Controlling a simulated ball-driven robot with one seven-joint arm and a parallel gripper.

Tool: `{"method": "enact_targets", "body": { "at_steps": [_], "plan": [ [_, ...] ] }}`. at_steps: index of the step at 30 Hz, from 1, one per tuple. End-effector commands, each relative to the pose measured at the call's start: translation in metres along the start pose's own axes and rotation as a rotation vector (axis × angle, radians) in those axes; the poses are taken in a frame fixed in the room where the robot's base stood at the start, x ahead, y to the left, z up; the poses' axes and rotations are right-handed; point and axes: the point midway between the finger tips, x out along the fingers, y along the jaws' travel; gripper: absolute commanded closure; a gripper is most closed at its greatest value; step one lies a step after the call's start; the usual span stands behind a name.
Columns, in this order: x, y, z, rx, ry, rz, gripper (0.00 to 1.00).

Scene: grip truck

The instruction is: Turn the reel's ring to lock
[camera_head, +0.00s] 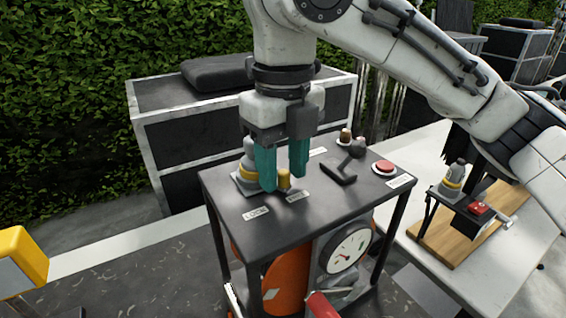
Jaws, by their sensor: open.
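The reel (284,278) is orange and sits inside a dark frame, under its black top plate (325,203). A label reading LOCK (255,213) is at the plate's front left, with a second label (297,196), seemingly FREE, to its right. A short brass-coloured piece (284,181) stands behind these labels. A grey fitting with a yellow ring (247,181) stands at the plate's left edge, partly hidden by a finger. I cannot tell which is the reel's ring. My gripper (281,180) points down, open, its teal fingertips around or just behind the brass piece; contact is unclear.
A black crank handle (339,172), a small brown-topped knob (345,136) and a red button (383,167) are on the plate's right. A black case (165,133) stands behind. A white table (495,262) is at right.

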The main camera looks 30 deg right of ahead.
Motion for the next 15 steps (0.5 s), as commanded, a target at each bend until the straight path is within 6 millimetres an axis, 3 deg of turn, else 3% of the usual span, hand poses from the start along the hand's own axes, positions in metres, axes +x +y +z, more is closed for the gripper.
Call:
{"method": "enact_targets", "body": {
  "at_steps": [15],
  "plan": [
    [-0.0003,0.0,0.0001,0.0,0.0,0.0,1.0]
  ]
}}
